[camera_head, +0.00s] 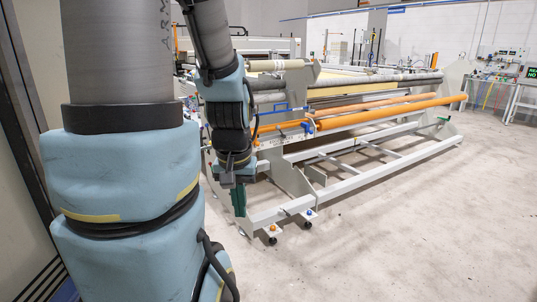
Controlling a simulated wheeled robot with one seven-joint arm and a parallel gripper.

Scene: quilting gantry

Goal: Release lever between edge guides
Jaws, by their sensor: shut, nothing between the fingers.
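My arm comes down in front of the near end of the quilting gantry (365,150). My gripper (228,185) points down at the end of the arm, small and dark, with nothing seen between its fingers. In the picture it lies just left of the near end frame; I cannot tell whether it touches anything. Blue parts (306,128) sit on the near end by the orange roller. I cannot make out for certain which parts are the edge guides, or the lever between them; my arm covers some of this end.
A green part (239,203) shows just below my gripper. Long orange rollers (390,111) and a low grey frame (370,172) run away to the right. Small feet with coloured knobs (272,232) stand at the near end. The floor (410,240) at right is clear.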

